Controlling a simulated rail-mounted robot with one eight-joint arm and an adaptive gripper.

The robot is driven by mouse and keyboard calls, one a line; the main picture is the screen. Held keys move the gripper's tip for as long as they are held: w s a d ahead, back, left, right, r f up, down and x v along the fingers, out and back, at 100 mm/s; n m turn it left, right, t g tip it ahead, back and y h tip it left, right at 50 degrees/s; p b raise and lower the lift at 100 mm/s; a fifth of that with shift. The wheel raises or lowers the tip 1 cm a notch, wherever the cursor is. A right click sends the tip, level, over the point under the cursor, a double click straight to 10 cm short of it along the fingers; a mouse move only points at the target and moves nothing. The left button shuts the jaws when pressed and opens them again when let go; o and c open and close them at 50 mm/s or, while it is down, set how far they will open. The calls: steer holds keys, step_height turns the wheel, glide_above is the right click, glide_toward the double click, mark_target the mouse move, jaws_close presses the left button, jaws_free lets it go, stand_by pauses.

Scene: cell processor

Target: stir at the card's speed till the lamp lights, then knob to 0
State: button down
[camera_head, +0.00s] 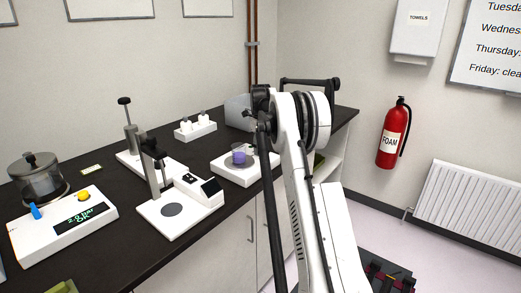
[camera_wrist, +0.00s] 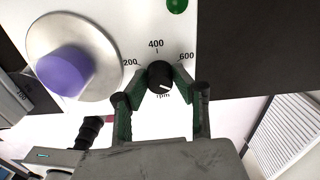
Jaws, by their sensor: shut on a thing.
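The white stirrer (camera_head: 222,168) stands on the dark bench, with a clear beaker of purple liquid (camera_head: 240,157) on its round plate. In the wrist view the purple liquid (camera_wrist: 64,70) is seen from above on the grey plate (camera_wrist: 105,72). The black knob (camera_wrist: 160,75) has marks 200, 400 and 600 rpm around it. Its pale line points down and slightly right, away from the 400 mark. My gripper (camera_wrist: 160,95) is shut on the knob, one finger on each side. A green lamp (camera_wrist: 177,5) is cut by the top edge; I cannot tell whether it is lit.
A small card (camera_head: 91,169) on the bench is too small to read. A white device with a post (camera_head: 180,205) and a unit reading 2.0 bar OK (camera_head: 65,228) stand left. A white rack (camera_head: 195,129) is behind. A wall board (camera_head: 492,45) lists weekdays.

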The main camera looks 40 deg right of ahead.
steer(key=c, duration=1.4)
jaws_free()
step_height(320, 180, up, 12)
steer(key=shift+r, duration=0.1)
